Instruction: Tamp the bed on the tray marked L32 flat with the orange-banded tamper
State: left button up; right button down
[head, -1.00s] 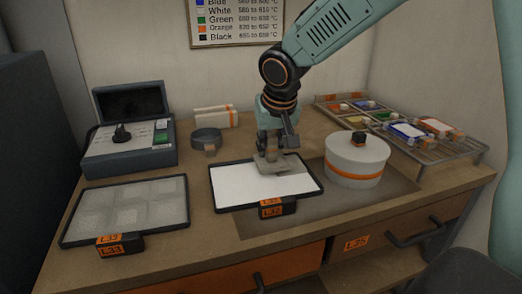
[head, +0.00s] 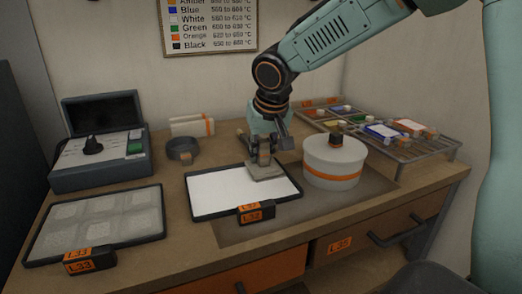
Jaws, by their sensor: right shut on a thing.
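The tray with the orange label that reads as L32 (head: 215,215) lies mid-bench. Its dark rim holds a white bed (head: 218,192) that looks smooth and even. A flat grey tamper plate (head: 268,175) is over the bed's right rear part. I cannot tell if it presses on the bed or hovers just above. My right gripper (head: 264,158) is shut on the tamper above the plate. The tamper's handle and any orange band are mostly hidden by the fingers. My left gripper is not in view.
A tray marked L33 (head: 152,238) with pale square patches lies left. A white round pot with an orange band (head: 333,172) stands close right of the middle tray. A control box (head: 110,160), a dark ring (head: 182,150) and a wire rack (head: 425,150) stand further back.

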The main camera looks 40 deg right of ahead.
jog(key=shift+w+f, duration=0.1)
jog(key=shift+f, duration=0.4)
jog(key=shift+f+b, duration=0.15)
jog(key=shift+b, duration=0.3)
jog(key=shift+f, duration=0.25)
dwell(0.8)
jog(key=shift+r+p, duration=0.45)
jog(key=shift+r, duration=0.8)
